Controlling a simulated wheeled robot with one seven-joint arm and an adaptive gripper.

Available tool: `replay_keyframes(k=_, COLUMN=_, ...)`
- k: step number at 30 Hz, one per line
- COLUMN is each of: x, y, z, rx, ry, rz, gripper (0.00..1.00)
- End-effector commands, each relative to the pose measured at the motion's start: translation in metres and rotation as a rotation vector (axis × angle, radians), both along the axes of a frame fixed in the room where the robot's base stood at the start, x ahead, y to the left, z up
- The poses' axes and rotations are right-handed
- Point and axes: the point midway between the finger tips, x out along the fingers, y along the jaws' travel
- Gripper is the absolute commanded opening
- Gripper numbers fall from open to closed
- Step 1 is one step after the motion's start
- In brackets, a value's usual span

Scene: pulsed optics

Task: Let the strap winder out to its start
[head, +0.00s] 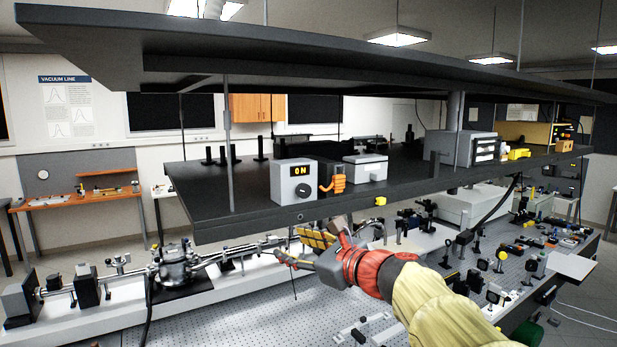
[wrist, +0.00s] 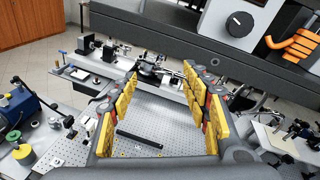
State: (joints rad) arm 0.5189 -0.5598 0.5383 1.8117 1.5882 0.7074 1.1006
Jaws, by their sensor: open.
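I cannot tell for sure which thing is the strap winder. A pale box (head: 287,191) with a lit "ON" display and a dark round knob (head: 303,190) stands at the front edge of the dark overhead shelf. The knob also shows at the top of the wrist view (wrist: 239,24). My gripper (head: 302,249) is below the shelf edge, apart from box and coil. In the wrist view its yellow-padded fingers (wrist: 160,78) are spread with nothing held between them.
The dark shelf (head: 250,220) overhangs the perforated optics table (head: 235,300), with its front edge close above my gripper. A metal vacuum chamber (head: 175,265) stands on the left. Many small optic mounts crowd the right side. A grey instrument (head: 455,147) sits farther right on the shelf.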

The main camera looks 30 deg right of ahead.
Motion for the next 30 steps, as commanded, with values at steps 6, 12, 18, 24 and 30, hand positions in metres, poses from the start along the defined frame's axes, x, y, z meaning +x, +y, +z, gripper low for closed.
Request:
replay_keyframes(k=6, x=0.018, y=-0.068, z=0.072, rx=0.319, ry=-0.077, rz=-0.154, gripper=0.47)
replay_keyframes(k=12, x=0.025, y=-0.087, z=0.087, rx=0.418, ry=-0.105, rz=-0.194, gripper=0.47)
replay_keyframes(k=18, x=0.051, y=-0.085, z=0.086, rx=0.421, ry=-0.104, rz=-0.192, gripper=0.47)
replay_keyframes(k=24, x=0.081, y=-0.084, z=0.086, rx=0.418, ry=-0.104, rz=-0.192, gripper=0.47)
replay_keyframes(k=30, x=0.096, y=-0.084, z=0.086, rx=0.416, ry=-0.106, rz=-0.193, gripper=0.47)
